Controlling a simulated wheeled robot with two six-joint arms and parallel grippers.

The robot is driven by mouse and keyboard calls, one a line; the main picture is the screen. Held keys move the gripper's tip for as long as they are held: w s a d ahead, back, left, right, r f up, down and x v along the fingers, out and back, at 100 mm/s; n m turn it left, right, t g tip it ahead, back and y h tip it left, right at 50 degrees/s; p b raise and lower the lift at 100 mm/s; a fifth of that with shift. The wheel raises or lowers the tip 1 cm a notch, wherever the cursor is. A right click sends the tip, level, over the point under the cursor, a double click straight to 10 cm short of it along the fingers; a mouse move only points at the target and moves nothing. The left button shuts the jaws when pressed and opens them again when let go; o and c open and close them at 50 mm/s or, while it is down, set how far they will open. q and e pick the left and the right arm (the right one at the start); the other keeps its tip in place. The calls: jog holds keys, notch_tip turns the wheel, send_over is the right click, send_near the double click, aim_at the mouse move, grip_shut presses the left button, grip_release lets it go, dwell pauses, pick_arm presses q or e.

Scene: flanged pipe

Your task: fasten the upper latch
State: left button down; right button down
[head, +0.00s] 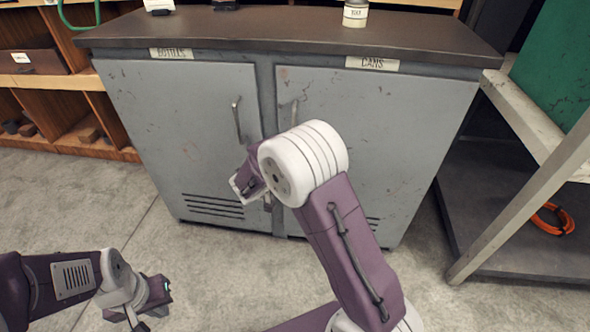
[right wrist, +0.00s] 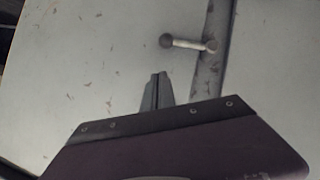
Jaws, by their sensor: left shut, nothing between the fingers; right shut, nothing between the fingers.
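A latch lever (right wrist: 186,43) with a dark round knob shows in the right wrist view. It lies level in that picture, from a pivot on the dark strip out over the pale panel. I cannot tell if it is the upper latch; in the head view my right arm covers much of the door seam. My right gripper (right wrist: 155,88) is shut and empty, its fingertips below the lever in the picture and apart from it. My left gripper (head: 137,317) is shut and empty, low at the left above the floor.
The grey cabinet (head: 180,120) has two doors labelled BOTTLES and CANS, each with a bar handle (head: 237,119). A jar (head: 355,12) stands on its dark top. Wooden shelves (head: 45,95) are at left, a metal rack (head: 520,210) with an orange coil (head: 553,219) at right.

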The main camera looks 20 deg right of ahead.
jog(key=p+v, duration=0.1)
jog(key=v, duration=0.6)
jog(key=shift+s+r+p, duration=0.3)
jog(key=shift+s+p, duration=0.05)
jog(key=shift+p, duration=0.05)
jog(key=shift+d, duration=0.2)
